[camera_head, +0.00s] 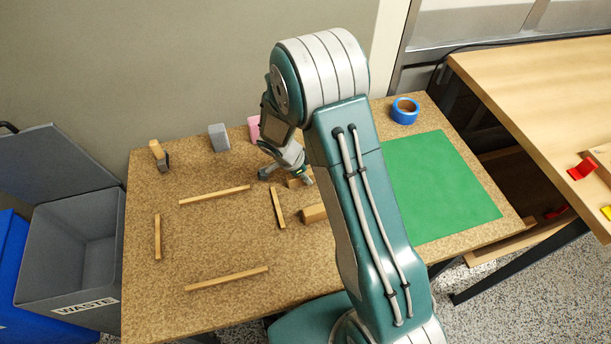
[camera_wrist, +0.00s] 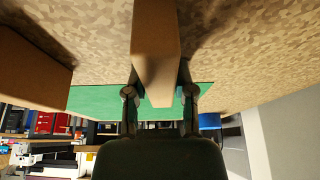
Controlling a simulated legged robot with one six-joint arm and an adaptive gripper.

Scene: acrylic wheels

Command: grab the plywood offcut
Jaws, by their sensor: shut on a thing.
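In the wrist view my gripper (camera_wrist: 160,92) has one finger on each side of this block (camera_wrist: 155,50). The arm and fingers partly hide it in the head view, and I cannot tell whether it touches the table. A second wooden block (camera_head: 314,213) lies close by, and a block also shows at the left of the wrist view (camera_wrist: 30,70).
A thin strip (camera_head: 278,208) lies just left of the blocks; other strips (camera_head: 215,194) lie further left. A grey block (camera_head: 218,138), pink block (camera_head: 253,128) and blue tape roll (camera_head: 405,111) stand at the back. The green mat (camera_head: 450,190) is bare. A waste bin (camera_head: 75,265) stands left.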

